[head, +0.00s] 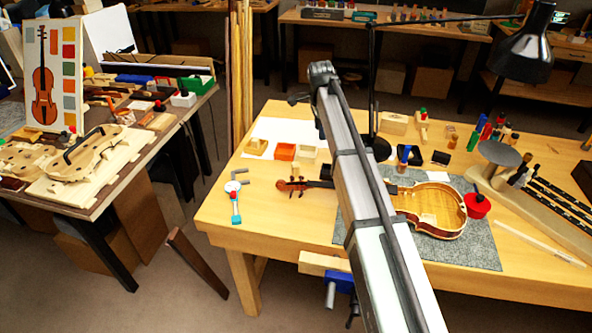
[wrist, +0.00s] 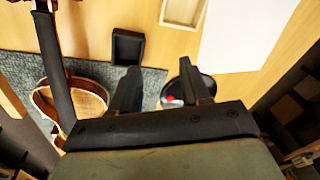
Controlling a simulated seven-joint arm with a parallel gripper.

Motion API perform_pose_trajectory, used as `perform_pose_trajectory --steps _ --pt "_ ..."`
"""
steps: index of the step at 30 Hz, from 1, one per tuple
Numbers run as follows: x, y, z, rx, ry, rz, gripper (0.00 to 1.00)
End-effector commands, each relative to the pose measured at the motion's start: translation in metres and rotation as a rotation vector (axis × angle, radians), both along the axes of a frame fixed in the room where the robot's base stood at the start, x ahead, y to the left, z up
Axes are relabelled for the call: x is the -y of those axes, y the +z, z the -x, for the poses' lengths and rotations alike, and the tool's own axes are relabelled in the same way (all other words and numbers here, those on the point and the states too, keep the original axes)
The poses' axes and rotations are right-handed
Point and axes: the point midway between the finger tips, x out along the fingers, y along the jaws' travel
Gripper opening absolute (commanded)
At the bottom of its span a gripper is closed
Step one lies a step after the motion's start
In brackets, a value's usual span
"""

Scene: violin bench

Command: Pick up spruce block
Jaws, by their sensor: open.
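A pale wooden block (head: 394,123) stands near the back edge of the bench, just right of my arm, and looks like the spruce block. I cannot make it out in the wrist view. My gripper (wrist: 158,75) is open and empty, with its two dark fingers apart above the bench. The grey mat shows between the fingers and a round black lamp base (wrist: 203,86) lies behind the right finger. In the head view my arm hides the gripper.
The black lamp (head: 378,148) stands near the block. A violin body (head: 437,207) lies on the grey mat (head: 470,250). Bottles (head: 486,132) stand to the right. A black tray (wrist: 127,47) is near the fingers.

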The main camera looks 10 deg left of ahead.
Motion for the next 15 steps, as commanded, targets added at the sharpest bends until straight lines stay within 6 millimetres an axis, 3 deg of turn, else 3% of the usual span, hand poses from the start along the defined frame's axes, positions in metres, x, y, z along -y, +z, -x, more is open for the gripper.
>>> perform_pose_trajectory --steps 1,3,6,11,15 --pt "-0.02 0.0 0.015 -0.033 0.005 -0.011 0.47" --pt "-0.04 0.0 0.032 -0.075 0.006 -0.022 0.47" --pt "-0.059 0.0 0.049 -0.115 0.008 -0.031 0.47" --pt "-0.07 -0.005 0.06 -0.142 0.009 -0.035 0.47" --pt "-0.07 -0.025 0.06 -0.144 0.009 -0.034 0.47"
